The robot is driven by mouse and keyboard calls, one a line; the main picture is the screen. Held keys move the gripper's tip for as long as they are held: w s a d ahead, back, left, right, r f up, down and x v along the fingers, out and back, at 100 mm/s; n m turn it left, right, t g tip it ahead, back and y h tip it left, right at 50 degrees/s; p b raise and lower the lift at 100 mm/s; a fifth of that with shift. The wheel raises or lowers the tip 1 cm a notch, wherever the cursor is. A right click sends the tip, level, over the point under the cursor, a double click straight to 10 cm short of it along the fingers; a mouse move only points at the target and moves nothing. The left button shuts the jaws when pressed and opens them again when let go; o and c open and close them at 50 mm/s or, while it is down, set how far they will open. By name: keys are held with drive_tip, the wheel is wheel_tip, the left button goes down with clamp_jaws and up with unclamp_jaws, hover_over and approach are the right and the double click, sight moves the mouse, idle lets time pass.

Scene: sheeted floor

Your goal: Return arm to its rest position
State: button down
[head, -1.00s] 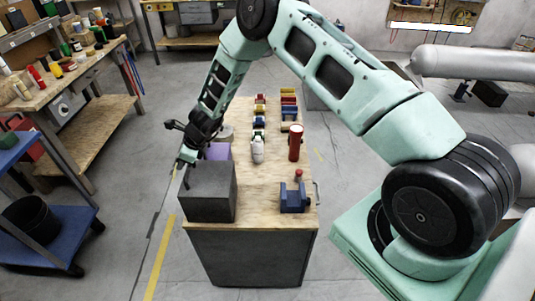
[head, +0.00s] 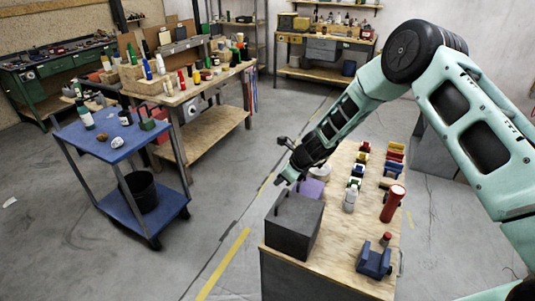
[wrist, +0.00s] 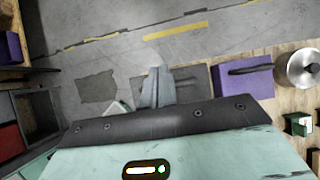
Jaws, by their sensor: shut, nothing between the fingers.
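My arm reaches from the right over the workbench (head: 345,277) in the head view. My gripper (head: 279,182) is at the bench's left edge, close to the dark grey box (head: 289,232) and the purple block (head: 312,189). Whether the gripper touches the grey box cannot be told.
A blue cart (head: 110,136) and a wooden table (head: 190,88) stand to the left. The floor between cart and bench is clear.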

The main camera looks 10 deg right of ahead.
drive_tip(key=w+a+r+b, duration=0.1)
drive_tip(key=w+a+r, duration=0.25)
drive_tip(key=r, duration=0.35)
drive_tip(key=s+a+r+n+g+b, duration=0.2)
drive_tip(key=s+a+r+n+b, duration=0.3)
drive_tip(key=s+n, duration=0.45)
drive_tip(key=s+a+r+n+g+b, duration=0.15)
drive_tip(key=s+n, duration=0.25)
drive_tip(key=s, duration=0.4)
drive_tip(key=s+a+r+n, duration=0.15)
drive_tip(key=s+n, duration=0.25)
drive_tip(key=s, duration=0.5)
drive_tip(key=s+d+n+h+b, duration=0.2)
drive_tip(key=s+d+n, duration=0.3)
drive_tip(key=s+n, duration=0.2)
drive_tip(key=s+d+f+n+h+b, duration=0.1)
drive_tip(key=s+d+n+h+b, duration=0.1)
drive_tip(key=s+d+n, duration=0.3)
drive_tip(key=s+n, duration=0.3)
drive_tip(key=s, duration=0.4)
drive_tip(key=shift+s+d+f+h, duration=0.2)
drive_tip(key=shift+h, duration=0.1)
